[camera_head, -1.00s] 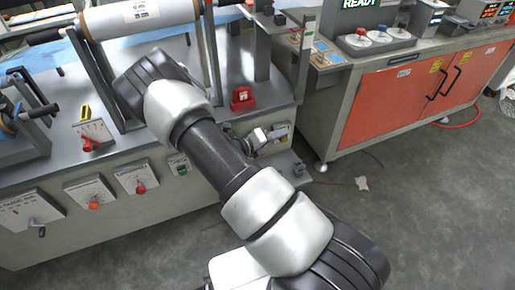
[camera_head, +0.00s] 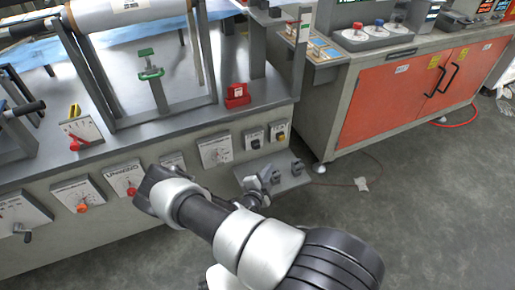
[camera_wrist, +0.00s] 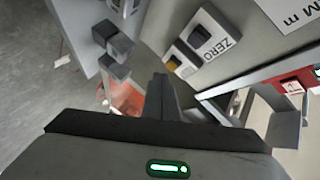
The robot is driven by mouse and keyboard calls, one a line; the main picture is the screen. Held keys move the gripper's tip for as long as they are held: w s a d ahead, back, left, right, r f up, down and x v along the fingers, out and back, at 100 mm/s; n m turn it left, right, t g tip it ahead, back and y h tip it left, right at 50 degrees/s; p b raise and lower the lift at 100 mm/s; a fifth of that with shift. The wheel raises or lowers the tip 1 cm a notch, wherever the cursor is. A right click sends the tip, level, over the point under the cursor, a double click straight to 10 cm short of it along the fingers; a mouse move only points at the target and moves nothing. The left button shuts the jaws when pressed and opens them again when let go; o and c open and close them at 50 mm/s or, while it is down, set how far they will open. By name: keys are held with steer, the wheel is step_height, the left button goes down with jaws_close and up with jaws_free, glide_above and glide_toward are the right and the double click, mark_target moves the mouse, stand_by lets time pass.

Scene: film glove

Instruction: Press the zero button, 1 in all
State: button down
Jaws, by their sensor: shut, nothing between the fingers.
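The zero button is a dark square button (camera_wrist: 199,37) on a light plate lettered ZERO, in the upper middle of the wrist view. In the head view this looks like the dark button (camera_head: 255,144) on the cabinet's front face. My gripper (camera_wrist: 161,84) is shut and empty, its fingers reaching up from the lower middle of the wrist view. The fingertips are apart from the button. In the head view my gripper (camera_head: 264,181) is small, below the button plates and near a small shelf; its tips are hard to make out.
A plate with a yellow button (camera_wrist: 172,63) sits beside the zero plate. Dark grey blocks (camera_head: 297,167) stand on a low shelf (camera_head: 292,183) that juts from the cabinet. A red box (camera_head: 237,95) is on the bench top. Open floor lies to the right.

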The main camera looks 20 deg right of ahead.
mark_target(257, 146)
steer(key=w+b, duration=0.4)
steer(key=w, duration=0.4)
steer(key=shift+w, duration=0.25)
steer(key=shift+a, duration=0.1)
steer(key=shift+w+b, duration=0.15)
steer(key=shift+b, duration=0.2)
stand_by(1.4)
steer(key=shift+w, duration=0.3)
steer(key=shift+w, duration=0.45)
stand_by(0.6)
steer(key=shift+s, duration=0.1)
steer(key=shift+s+p, duration=0.35)
steer(key=shift+s, duration=0.45)
